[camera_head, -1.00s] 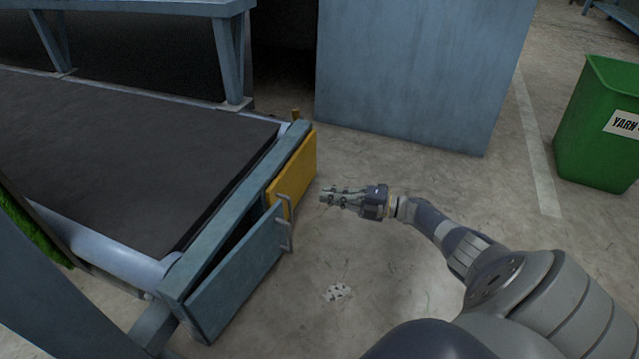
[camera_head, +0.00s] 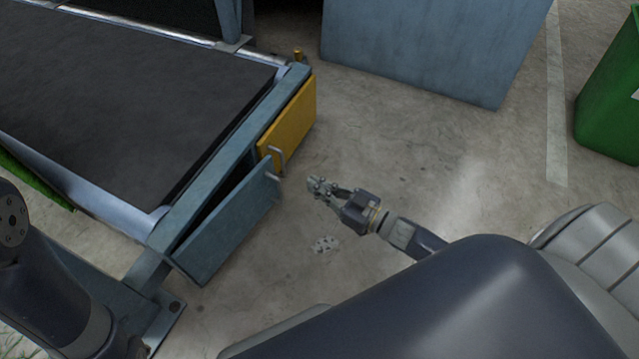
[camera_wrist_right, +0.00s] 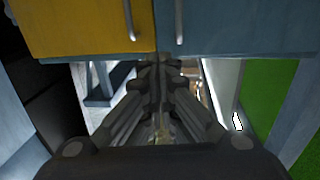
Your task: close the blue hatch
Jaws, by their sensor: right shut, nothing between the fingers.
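The blue hatch (camera_head: 228,222) is a flat blue-grey panel with a small metal handle, on the end of the machine frame. It stands ajar, with a dark gap between it and the frame. A yellow hatch (camera_head: 290,122) is beside it. My right gripper (camera_head: 314,184) is shut and empty, a little to the right of the blue hatch's handle and apart from it. In the right wrist view the blue hatch (camera_wrist_right: 240,28) and the yellow hatch (camera_wrist_right: 85,25) are side by side above the shut fingers. My left gripper is not visible; only part of my left arm shows.
A dark belt (camera_head: 120,105) lies on the machine behind the hatches. A blue-grey cabinet (camera_head: 425,45) stands at the back and a green bin (camera_head: 610,110) at the right. The concrete floor (camera_head: 440,165) between them and the machine is clear.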

